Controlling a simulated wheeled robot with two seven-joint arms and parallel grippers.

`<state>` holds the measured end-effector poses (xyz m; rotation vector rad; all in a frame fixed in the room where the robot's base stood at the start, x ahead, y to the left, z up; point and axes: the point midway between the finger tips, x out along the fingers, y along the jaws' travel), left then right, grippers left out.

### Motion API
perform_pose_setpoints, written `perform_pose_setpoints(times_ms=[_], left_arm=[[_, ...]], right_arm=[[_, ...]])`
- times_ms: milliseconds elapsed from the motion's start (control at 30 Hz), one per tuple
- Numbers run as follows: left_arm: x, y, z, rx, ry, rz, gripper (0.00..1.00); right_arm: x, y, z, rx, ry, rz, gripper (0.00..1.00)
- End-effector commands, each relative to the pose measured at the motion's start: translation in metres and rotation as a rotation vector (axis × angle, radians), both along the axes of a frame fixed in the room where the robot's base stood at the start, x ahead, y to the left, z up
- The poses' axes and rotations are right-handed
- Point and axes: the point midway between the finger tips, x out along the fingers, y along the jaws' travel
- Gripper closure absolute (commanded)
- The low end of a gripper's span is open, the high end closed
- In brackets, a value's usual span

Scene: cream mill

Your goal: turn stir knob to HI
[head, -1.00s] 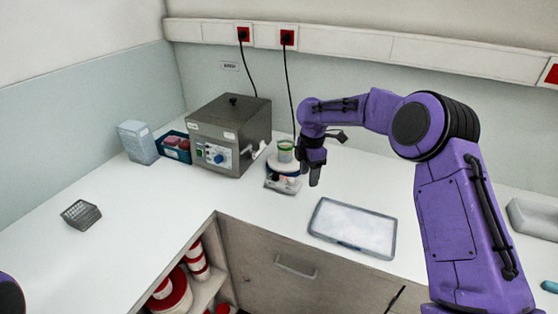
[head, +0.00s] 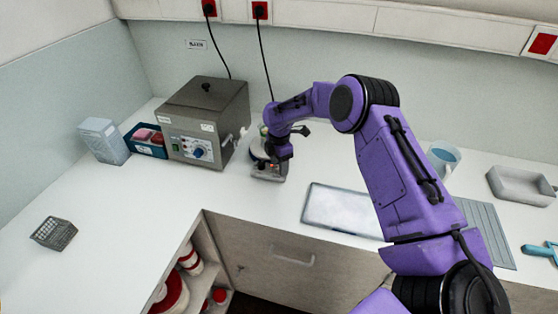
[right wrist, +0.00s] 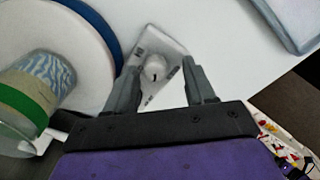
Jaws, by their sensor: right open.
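The stirrer (head: 266,177) stands on the bench to the right of the grey water bath. In the right wrist view its pale round stir knob (right wrist: 155,69) carries a short dark pointer mark and sits on a light front panel (right wrist: 151,97). My right gripper (right wrist: 161,68) is open, with one finger on each side of the knob; I cannot tell whether they touch it. In the head view my right gripper (head: 281,160) covers part of the stirrer and hides the knob. A beaker with a green band (right wrist: 32,95) stands on the stirrer's round blue-rimmed plate (right wrist: 85,45). My left gripper is out of view.
The water bath (head: 205,112) stands close left of the stirrer. A flat tray (head: 342,208) lies to its right. A blue rack box (head: 147,148), a pale container (head: 103,140) and a wire basket (head: 54,233) are further left. The bench between is clear.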

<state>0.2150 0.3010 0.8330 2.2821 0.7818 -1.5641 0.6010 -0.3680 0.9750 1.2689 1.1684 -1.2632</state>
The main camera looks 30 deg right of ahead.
Motion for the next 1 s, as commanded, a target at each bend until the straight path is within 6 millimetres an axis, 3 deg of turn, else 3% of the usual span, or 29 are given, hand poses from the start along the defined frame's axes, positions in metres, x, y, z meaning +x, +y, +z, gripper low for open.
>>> perform_pose_setpoints(times_ms=[267, 333, 433, 467, 1000], left_arm=[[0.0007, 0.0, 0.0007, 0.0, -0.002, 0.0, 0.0], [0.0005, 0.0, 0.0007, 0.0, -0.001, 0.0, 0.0], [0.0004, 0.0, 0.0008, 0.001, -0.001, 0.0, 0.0], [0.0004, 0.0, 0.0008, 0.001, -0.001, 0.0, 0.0], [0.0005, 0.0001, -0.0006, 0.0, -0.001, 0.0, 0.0]], right_arm=[[0.0009, 0.0001, -0.0049, 0.0, -0.001, 0.001, 0.46], [0.0008, 0.0001, -0.0048, 0.0, -0.001, 0.0, 0.62], [0.0007, 0.0001, -0.0047, 0.0, -0.001, 0.0, 0.95], [0.0005, 0.0001, -0.0047, 0.0, 0.0, 0.001, 1.0], [-0.0007, 0.0004, -0.0068, 0.001, 0.004, -0.116, 1.0]])
